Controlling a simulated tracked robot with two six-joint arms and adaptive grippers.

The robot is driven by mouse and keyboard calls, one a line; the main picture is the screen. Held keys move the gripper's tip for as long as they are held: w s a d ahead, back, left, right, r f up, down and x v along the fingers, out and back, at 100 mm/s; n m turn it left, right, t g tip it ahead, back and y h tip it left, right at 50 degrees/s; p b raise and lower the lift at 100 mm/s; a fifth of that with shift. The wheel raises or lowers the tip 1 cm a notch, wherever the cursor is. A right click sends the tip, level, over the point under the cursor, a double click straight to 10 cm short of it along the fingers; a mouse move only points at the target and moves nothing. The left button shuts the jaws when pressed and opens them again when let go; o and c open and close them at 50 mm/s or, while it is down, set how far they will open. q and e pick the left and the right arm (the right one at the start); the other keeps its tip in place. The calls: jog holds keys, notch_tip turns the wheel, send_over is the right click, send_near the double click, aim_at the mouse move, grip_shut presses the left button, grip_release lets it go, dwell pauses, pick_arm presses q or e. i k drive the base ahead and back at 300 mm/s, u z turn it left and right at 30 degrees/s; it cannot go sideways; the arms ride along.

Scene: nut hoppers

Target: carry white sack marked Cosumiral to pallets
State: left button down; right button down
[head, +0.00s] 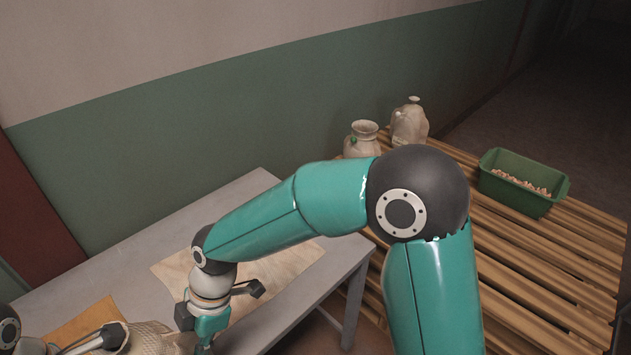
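A pale woven sack (152,338) lies at the bottom edge of the head view, on the near part of the grey table. Only its upper part shows and no marking is readable, so I cannot tell whether it is the Cosumiral sack. My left gripper (98,340) is at the sack's left side, partly cut off by the frame; its grip is hidden. My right gripper (220,305) hangs over the table just right of the sack, with its fingers spread apart. The wooden slatted pallets (545,265) are at the right, beyond the table.
The grey table (235,192) has a flat tan sheet (290,262) and a brown piece (88,322) on it. A green crate (520,202) with small brown contents stands there. Slats in front are bare.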

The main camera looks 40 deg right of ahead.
aim_at(511, 285)
jog(key=z, duration=0.35)
jog(key=i, duration=0.3)
jog(key=z, duration=2.45)
jog(key=k, duration=0.65)
jog(key=z, duration=0.15)
jog(key=i, duration=0.5)
jog(key=z, duration=0.35)
